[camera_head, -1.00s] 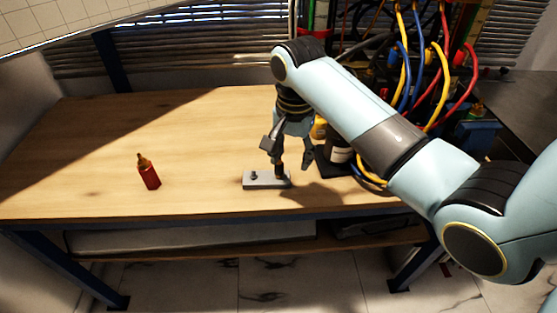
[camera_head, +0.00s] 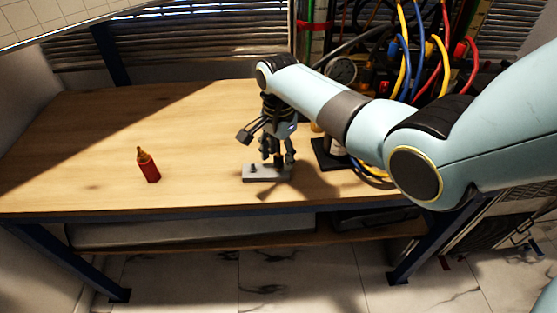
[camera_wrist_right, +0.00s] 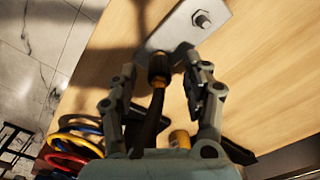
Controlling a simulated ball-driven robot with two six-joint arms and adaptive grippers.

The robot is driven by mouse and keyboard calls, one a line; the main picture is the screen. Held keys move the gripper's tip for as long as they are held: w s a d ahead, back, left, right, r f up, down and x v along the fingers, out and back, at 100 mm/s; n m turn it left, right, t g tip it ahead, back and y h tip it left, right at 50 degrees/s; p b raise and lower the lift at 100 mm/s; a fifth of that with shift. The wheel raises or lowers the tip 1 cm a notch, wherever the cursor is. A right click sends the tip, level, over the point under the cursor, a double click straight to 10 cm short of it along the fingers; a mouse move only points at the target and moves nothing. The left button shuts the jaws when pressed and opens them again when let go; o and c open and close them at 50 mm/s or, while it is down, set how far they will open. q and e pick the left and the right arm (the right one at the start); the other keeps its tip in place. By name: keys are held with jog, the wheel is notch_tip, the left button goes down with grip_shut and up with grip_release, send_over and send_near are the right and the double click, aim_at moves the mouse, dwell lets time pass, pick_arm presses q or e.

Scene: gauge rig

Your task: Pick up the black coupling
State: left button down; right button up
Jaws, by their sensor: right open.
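The black coupling stands at the right end of a small grey plate (camera_head: 257,175) on the wooden bench. It is largely hidden by my right gripper in the head view. The right wrist view shows the black coupling (camera_wrist_right: 158,67), dark with a brass-coloured band, at the edge of the grey plate (camera_wrist_right: 178,30). My right gripper (camera_head: 278,157) points down over this end of the plate. In the right wrist view its open fingers (camera_wrist_right: 162,82) lie on either side of the coupling in the picture; contact cannot be told. My left gripper is not in view.
A bolt (camera_wrist_right: 201,19) sits on the plate. To the right are a black stand (camera_head: 323,155), a gauge (camera_head: 341,70) and coloured hoses. The bench's left side is mostly clear.

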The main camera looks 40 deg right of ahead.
jog(key=shift+f, duration=0.6)
grip_shut()
jog(key=shift+r, duration=0.1)
